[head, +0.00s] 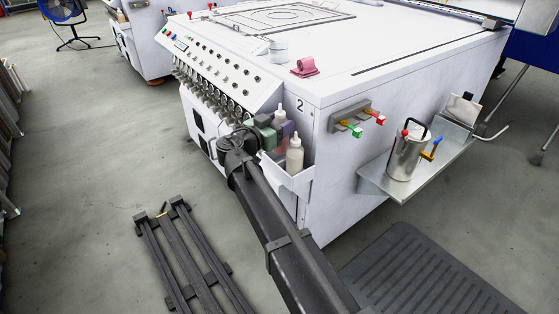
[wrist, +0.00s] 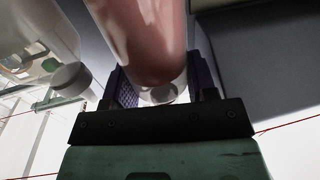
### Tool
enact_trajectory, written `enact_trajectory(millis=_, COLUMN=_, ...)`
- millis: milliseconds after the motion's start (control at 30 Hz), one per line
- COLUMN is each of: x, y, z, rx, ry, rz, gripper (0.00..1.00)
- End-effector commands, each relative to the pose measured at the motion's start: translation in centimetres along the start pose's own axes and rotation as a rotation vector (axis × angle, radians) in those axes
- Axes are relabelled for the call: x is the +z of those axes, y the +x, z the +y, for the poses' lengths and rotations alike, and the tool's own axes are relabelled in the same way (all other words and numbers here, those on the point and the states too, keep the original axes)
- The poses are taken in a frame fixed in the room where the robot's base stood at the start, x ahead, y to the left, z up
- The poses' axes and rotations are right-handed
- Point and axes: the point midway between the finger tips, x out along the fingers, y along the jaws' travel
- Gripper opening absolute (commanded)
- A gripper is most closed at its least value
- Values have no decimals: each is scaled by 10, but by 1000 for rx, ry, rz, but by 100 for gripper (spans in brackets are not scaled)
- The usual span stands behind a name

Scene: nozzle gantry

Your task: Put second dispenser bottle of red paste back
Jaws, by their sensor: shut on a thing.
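The bottle of red paste (wrist: 145,40) fills the upper middle of the wrist view, its red-pink body between the two dark fingers of my gripper (wrist: 160,88). My gripper is shut on it. In the head view my gripper (head: 277,131) is at the white holder bin (head: 296,181) on the machine's front corner. A white nozzle tip (head: 280,111) sticks up there. A pale bottle (head: 294,155) stands upright in the bin, to the right of my gripper. A pale translucent bottle (wrist: 45,45) also shows at left in the wrist view. Whether the held bottle touches the bin floor is hidden.
The white machine (head: 400,60) has a knob panel (head: 220,70) left of the bin. A pink cloth (head: 304,66) and a white tub (head: 278,50) lie on top. A side shelf (head: 380,182) holds a metal can (head: 408,155). A dark rack (head: 185,250) lies on the floor.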

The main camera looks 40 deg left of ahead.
Motion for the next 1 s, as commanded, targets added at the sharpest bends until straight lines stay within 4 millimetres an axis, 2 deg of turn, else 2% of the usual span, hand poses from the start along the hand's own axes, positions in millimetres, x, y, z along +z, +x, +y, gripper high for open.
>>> enact_trajectory(millis=33, x=14, y=0, z=0, rx=0, ry=0, rz=1, gripper=43)
enact_trajectory(millis=200, x=15, y=0, z=0, rx=0, ry=0, rz=1, gripper=43)
enact_trajectory(millis=400, x=55, y=0, z=0, rx=0, ry=0, rz=1, gripper=43)
enact_trajectory(millis=633, x=51, y=0, z=0, rx=0, ry=0, rz=0, gripper=43)
enact_trajectory(millis=800, x=56, y=0, z=0, rx=0, ry=0, rz=0, gripper=43)
enact_trajectory(millis=833, x=55, y=0, z=0, rx=0, ry=0, rz=0, gripper=57)
enact_trajectory(millis=867, x=54, y=0, z=0, rx=0, ry=0, rz=0, gripper=61)
enact_trajectory(millis=1000, x=54, y=0, z=0, rx=0, ry=0, rz=0, gripper=63)
